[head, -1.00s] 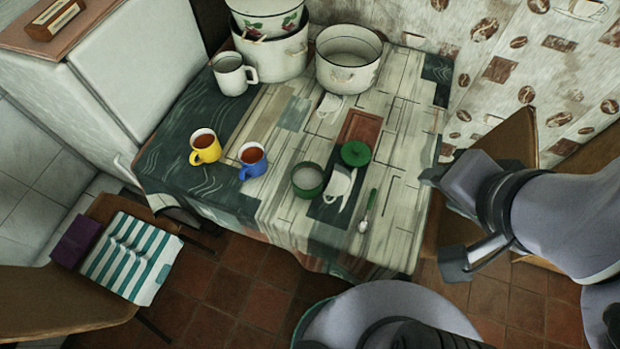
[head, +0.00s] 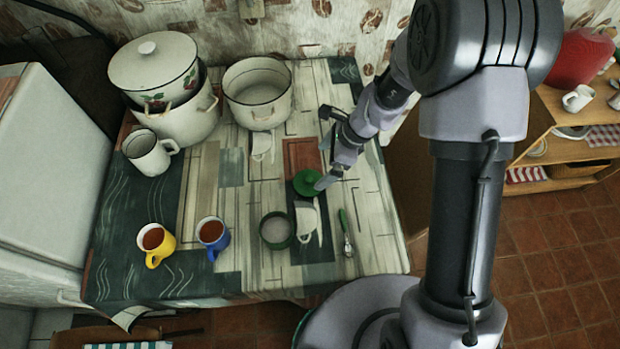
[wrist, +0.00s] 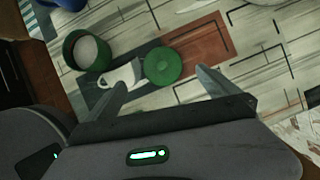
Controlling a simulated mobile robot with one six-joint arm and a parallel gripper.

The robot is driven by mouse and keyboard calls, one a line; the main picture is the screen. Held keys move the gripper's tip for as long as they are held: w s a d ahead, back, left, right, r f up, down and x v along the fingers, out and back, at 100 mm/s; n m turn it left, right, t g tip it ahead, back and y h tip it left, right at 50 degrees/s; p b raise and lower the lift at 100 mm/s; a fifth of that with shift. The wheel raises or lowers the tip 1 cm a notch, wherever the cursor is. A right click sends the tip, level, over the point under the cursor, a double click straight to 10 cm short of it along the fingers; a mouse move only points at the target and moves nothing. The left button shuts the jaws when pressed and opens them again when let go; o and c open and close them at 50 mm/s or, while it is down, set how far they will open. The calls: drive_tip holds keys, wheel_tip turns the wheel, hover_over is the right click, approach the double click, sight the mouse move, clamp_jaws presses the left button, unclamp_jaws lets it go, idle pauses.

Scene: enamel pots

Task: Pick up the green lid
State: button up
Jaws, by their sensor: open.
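The green lid (head: 306,184) lies flat on the patterned table, beside a brown-red rectangle. The small green pot (head: 276,231) stands open just in front of it, to the left. My gripper (head: 326,150) is open and empty at the lid, with one finger close to its right edge. In the wrist view the lid (wrist: 163,66) shows between and slightly beyond the two fingertips (wrist: 160,80). I cannot tell how high the fingers are above the table. The green pot (wrist: 86,51) is left of the lid there.
A spoon (head: 346,236) with a green handle lies right of the green pot. A blue mug (head: 212,236) and a yellow mug (head: 153,242) stand at the front left. A large open white pot (head: 258,100), lidded pot (head: 155,75) and white mug (head: 147,155) stand behind.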

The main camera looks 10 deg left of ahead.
sight(309, 179)
drive_tip(key=b+x, duration=0.1)
drive_tip(key=x, duration=0.4)
drive_tip(key=shift+f+b, duration=0.15)
drive_tip(key=shift+b, duration=0.2)
drive_tip(key=b+x, duration=0.3)
drive_tip(key=x, duration=0.2)
drive_tip(key=shift+w+f, duration=0.15)
drive_tip(key=shift+f, duration=0.15)
drive_tip(key=shift+r, duration=0.15)
drive_tip(key=shift+c, duration=0.9)
drive_tip(key=c, duration=1.1)
